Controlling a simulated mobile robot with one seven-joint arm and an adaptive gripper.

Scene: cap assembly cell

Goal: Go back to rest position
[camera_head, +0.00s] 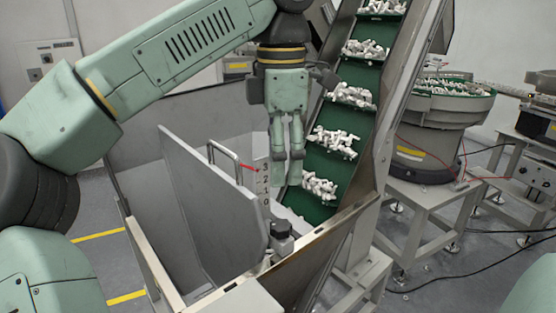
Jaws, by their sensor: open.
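My gripper (287,154) hangs fingers-down in the middle of the camera_head view, at the end of my green arm. Its two long fingers point down, with nothing seen between them. It is over the open hopper, just left of the green conveyor belt (333,113). A tilted grey lid panel (207,200) with a bar handle (224,152) stands to the left of the fingers. The fingertips look apart from the handle, though the depth between them is hard to judge.
The metal hopper (128,187) surrounds the panel and the conveyor foot. White caps (335,140) lie in heaps on the inclined belt. A bowl feeder (426,122) on a metal stand (420,196) is at right. Cables (431,276) run across the floor there.

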